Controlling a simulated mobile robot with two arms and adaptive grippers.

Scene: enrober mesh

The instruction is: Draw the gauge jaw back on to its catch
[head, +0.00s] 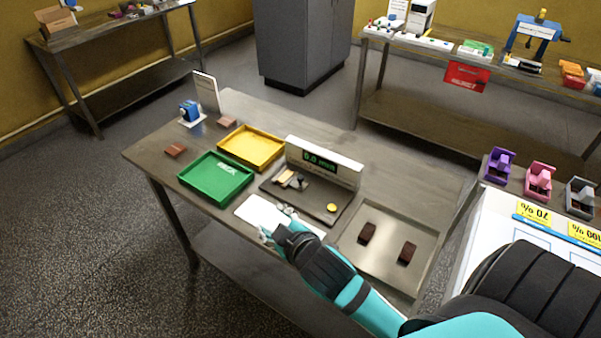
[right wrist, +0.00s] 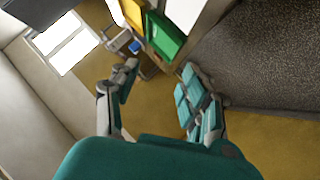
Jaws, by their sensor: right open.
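The gauge (head: 323,168) stands near the middle of the steel table, with a lit display that reads about 0.0 mm. Its jaw (head: 291,180), small grey and tan parts, sits at the left of the dark gauge base (head: 312,203). A round yellow button (head: 332,207) is at the base's right. My right gripper (head: 276,223) is open and empty, in front of the gauge and over a white sheet (head: 250,212), apart from the jaw in the picture. Its spread fingers also show in the right wrist view (right wrist: 160,88). My left gripper is not in view.
A green tray (head: 192,187) and a yellow tray (head: 276,158) lie left of the gauge. A shallow metal tray (head: 375,258) with two dark brown pieces is on the right. A brown piece (head: 176,151) and a blue device (head: 190,111) are at the left end.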

